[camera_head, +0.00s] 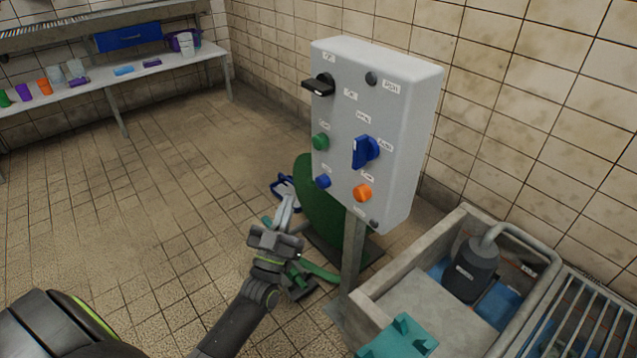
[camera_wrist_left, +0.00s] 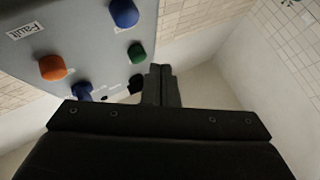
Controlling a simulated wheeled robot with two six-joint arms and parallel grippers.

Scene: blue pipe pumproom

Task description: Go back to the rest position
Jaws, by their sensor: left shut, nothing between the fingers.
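My left gripper (camera_head: 277,241) is in front of and below the grey control box in the head view, apart from it. In the left wrist view its two fingers (camera_wrist_left: 161,86) are together with nothing between them. The control box (camera_head: 350,115) stands on a post and carries a black rotary handle (camera_head: 319,85), a green button (camera_head: 320,141), a blue rotary switch (camera_head: 364,152), a blue button (camera_head: 323,181) and an orange knob (camera_head: 362,192). In the wrist view the orange knob (camera_wrist_left: 52,68) and green button (camera_wrist_left: 137,54) show beside the fingers. My right gripper is not in view.
A concrete basin (camera_head: 372,295) with a dark pump (camera_head: 471,270) is at the lower right, beside a metal grate (camera_head: 585,325). A green hose reel (camera_head: 318,205) is behind the post. A bench (camera_head: 100,82) with several small items stands at the back left. The tiled floor at left is clear.

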